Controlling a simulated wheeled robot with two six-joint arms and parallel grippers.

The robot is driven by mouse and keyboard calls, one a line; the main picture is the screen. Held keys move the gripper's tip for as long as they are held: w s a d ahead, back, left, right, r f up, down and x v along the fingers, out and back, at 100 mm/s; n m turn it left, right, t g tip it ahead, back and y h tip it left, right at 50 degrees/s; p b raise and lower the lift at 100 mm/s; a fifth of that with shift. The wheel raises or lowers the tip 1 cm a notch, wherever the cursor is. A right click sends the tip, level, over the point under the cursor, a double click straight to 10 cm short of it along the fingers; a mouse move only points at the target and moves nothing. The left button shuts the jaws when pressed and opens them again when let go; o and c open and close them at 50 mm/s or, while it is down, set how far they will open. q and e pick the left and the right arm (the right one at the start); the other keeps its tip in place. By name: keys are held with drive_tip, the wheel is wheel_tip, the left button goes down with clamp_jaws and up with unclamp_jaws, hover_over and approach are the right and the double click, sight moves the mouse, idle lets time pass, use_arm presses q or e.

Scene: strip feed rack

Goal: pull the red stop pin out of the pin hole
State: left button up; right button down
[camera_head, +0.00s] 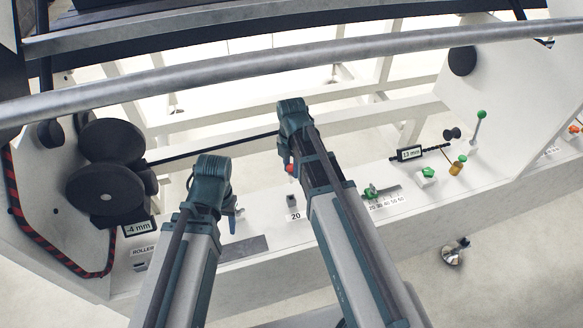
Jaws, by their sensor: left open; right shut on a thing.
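The red stop pin (290,169) shows as a small red spot at the left side of my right arm's wrist. My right gripper (288,164), mostly hidden behind its own wrist, is shut on it. The pin's lower end is too small to make out. A small dark block (292,200) stands on the white ledge just below the pin, above a label reading 20. I cannot tell whether this block has the pin hole. My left gripper (235,220) is open over the ledge, left of that block, partly hidden by its wrist, and holds nothing I can see.
Black rollers (106,180) and a -4 mm display (137,229) are at the left. A green clamp on a scale (372,193), a 13 mm display (409,154), a green button (427,174) and a green-knobbed lever (479,125) are at the right. A grey rail (250,65) crosses above.

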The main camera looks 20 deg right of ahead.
drive_tip(key=shift+r+p, duration=0.6)
drive_tip(key=shift+r, duration=0.35)
wheel_tip(320, 180, up, 3)
drive_tip(key=p, duration=0.3)
